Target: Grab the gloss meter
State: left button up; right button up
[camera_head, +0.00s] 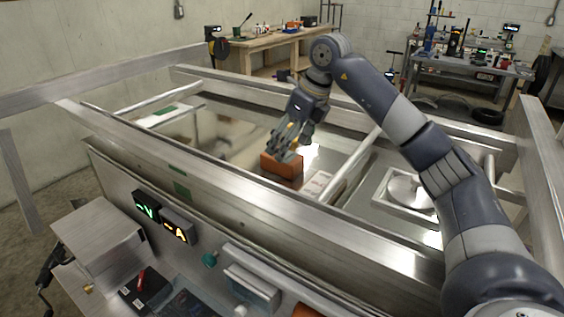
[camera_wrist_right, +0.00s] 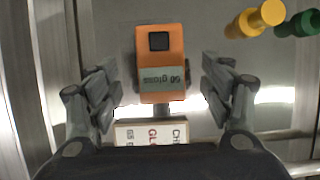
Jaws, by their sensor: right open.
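The gloss meter is an orange box (camera_head: 281,166) on the shiny metal floor inside the trailer in the head view. In the right wrist view the gloss meter (camera_wrist_right: 161,50) shows a dark square window and a label reading "60 gloss", upside down. My right gripper (camera_head: 290,140) is over it, pointing down. In the wrist view my right gripper (camera_wrist_right: 160,88) is open, with one finger on each side of the gloss meter's near part and gaps showing between. The fingers hide part of the box in the head view. My left gripper is not in view.
A white printed card (camera_head: 318,184) lies beside the gloss meter. Trailer rails (camera_head: 250,210) and a crossbar (camera_head: 352,168) border the spot. Yellow (camera_wrist_right: 256,18) and green (camera_wrist_right: 302,23) round items show at the wrist view's upper right. A round metal disc (camera_head: 410,191) sits farther right.

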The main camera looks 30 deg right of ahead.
jog(key=p+x, duration=0.1)
jog(key=x, duration=0.3)
jog(key=shift+f, duration=0.2)
jog(key=shift+w+f, duration=0.25)
jog(key=shift+f, duration=0.2)
jog(key=shift+r, duration=0.1)
jog(key=c, duration=1.4)
